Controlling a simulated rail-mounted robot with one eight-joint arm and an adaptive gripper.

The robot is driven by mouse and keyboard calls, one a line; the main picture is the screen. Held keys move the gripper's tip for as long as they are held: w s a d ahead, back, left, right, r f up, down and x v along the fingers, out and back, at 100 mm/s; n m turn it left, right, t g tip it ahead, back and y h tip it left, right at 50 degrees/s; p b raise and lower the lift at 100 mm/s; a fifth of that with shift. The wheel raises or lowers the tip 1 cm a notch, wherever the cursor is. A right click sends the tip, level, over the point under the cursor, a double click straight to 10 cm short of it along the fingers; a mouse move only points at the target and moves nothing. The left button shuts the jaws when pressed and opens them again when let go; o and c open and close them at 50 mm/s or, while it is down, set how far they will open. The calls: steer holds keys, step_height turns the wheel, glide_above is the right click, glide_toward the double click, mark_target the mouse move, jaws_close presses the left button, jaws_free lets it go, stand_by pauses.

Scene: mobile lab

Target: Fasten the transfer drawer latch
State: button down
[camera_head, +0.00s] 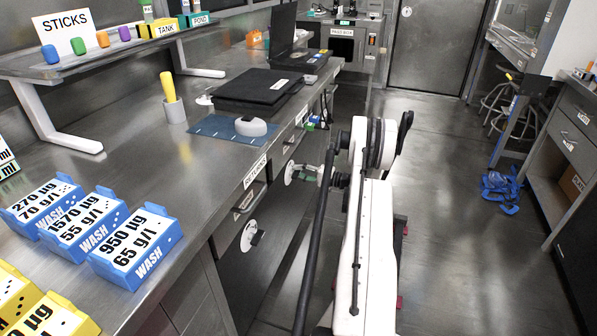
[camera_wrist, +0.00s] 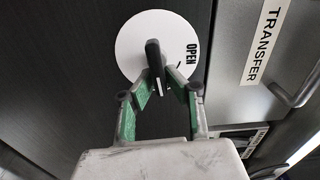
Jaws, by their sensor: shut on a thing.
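In the wrist view, the transfer drawer latch is a round white dial (camera_wrist: 128,44) with a black handle (camera_wrist: 153,54) across it, on a dark front. The word OPEN is printed on the dial at the right of the handle. A TRANSFER label (camera_wrist: 264,40) is on the metal strip beside it. My gripper (camera_wrist: 164,84), with green-lined fingers, is shut on the black handle. The fingers hide part of the dial. In the head view, my gripper (camera_head: 308,176) is at the cabinet front, at a white dial (camera_head: 289,172).
Another white dial (camera_head: 250,236) is on the nearer cabinet front, below the RETURNS label (camera_head: 256,171). The floor (camera_head: 450,200) to the right is mostly clear.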

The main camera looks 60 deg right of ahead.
steer(key=shift+s+a+f+m, duration=0.1)
steer(key=shift+a+f+m, duration=0.2)
steer(key=shift+m, duration=0.1)
stand_by(0.3)
steer(key=c, duration=1.8)
jaws_free()
steer(key=shift+r, duration=0.15)
steer(key=shift+o, duration=0.2)
steer(key=v, duration=1.2)
steer(key=shift+d, duration=0.1)
